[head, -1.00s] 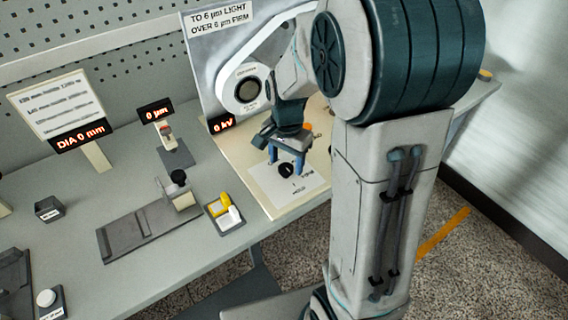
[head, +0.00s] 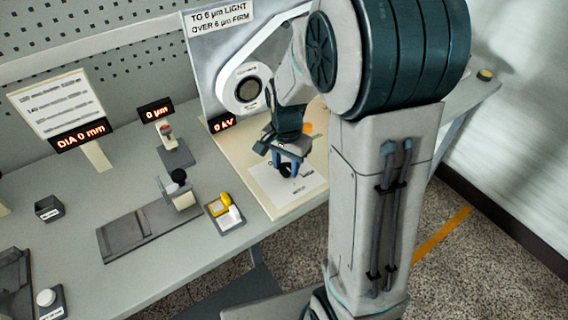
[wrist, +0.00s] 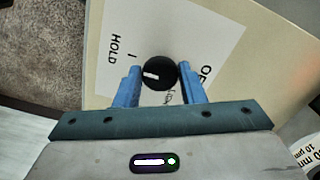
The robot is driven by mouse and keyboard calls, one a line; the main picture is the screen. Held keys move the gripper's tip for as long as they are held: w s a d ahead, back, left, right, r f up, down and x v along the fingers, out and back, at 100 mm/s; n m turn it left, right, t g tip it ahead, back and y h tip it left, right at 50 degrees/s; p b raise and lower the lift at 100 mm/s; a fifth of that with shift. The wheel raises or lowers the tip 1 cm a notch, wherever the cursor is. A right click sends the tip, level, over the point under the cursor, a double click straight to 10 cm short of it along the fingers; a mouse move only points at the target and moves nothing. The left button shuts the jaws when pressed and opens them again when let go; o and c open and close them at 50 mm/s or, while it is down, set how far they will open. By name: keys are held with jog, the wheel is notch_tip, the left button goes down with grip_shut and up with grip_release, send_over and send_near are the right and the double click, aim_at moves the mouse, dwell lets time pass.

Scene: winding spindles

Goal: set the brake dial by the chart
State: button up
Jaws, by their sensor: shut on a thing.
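The brake dial (wrist: 160,72) is a round black knob with a white pointer line, on a white label plate (wrist: 190,30). Its pointer aims left in the wrist view, towards the side marked HOLD. Other label words are partly hidden by my fingers. My gripper (wrist: 158,82) is shut on the dial, with a blue finger on each side. In the head view my gripper (head: 285,168) is low over the plate and mostly covers the dial. The chart (head: 220,18) on the grey panel reads "TO 6 µm LIGHT, OVER 6 µm FIRM".
Lit displays read 0 µm (head: 156,111), DIA 0 mm (head: 80,136) and 0 kV (head: 222,123). The grey panel rises behind my gripper.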

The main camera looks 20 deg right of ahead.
aim_at(286, 167)
jog(key=shift+d, duration=0.1)
jog(key=n+b, duration=0.1)
jog(key=n, duration=1)
jog(key=shift+w, duration=0.1)
jog(key=shift+r+n, duration=0.1)
jog(key=shift+n, duration=0.3)
jog(key=o, duration=1)
notch_tip(286, 167, up, 14)
